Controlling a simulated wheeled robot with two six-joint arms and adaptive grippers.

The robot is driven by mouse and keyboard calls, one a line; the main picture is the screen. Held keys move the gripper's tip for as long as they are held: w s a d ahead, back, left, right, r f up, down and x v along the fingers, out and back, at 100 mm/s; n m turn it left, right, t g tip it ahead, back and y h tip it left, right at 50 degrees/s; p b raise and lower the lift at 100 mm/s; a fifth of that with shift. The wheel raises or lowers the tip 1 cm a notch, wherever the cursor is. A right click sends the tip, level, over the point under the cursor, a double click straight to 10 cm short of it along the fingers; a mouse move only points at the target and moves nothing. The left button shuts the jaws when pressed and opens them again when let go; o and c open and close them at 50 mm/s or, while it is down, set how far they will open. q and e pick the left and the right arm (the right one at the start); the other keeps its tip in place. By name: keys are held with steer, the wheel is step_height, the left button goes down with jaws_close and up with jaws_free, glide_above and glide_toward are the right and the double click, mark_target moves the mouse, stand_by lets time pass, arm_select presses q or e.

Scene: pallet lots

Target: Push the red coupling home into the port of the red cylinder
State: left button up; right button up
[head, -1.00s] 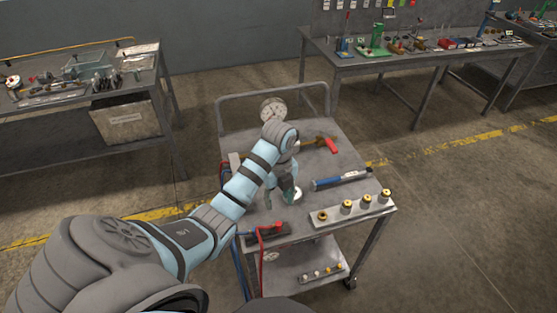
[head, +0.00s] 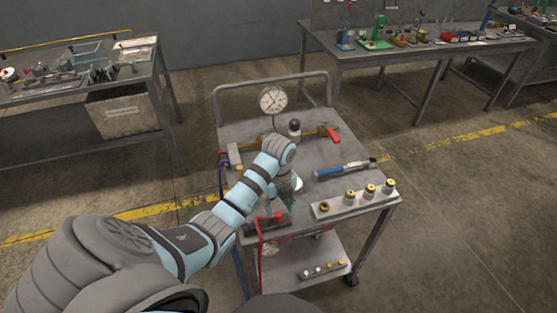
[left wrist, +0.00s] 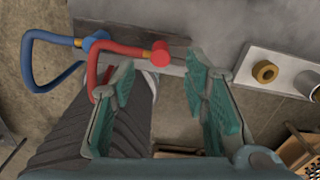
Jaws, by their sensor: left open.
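The red coupling (left wrist: 160,53) is the end of a red hose, at a dark block (left wrist: 130,38) on the cart in the left wrist view; the head view also shows it (head: 277,216). My left gripper (left wrist: 158,72) is open and empty. Its teal fingers spread to either side of the red coupling's place in the picture, with the tips just short of it. In the head view the left gripper (head: 290,202) is low over the cart's near side, partly hidden by its own wrist. I cannot make out a red cylinder. My right gripper is not in view.
A blue hose end (left wrist: 95,40) lies left of the red one. A pale strip with several brass fittings (head: 352,202) lies at the cart's right edge. A blue tool (head: 343,170), a pressure gauge (head: 272,99) and a brass pipe with a red handle (head: 333,134) are behind.

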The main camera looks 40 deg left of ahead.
mark_target(278, 214)
arm_select(q)
step_height(278, 214, down, 5)
steer(key=shift+a+f+b, duration=0.15)
steer(key=shift+b, duration=0.35)
jaws_close()
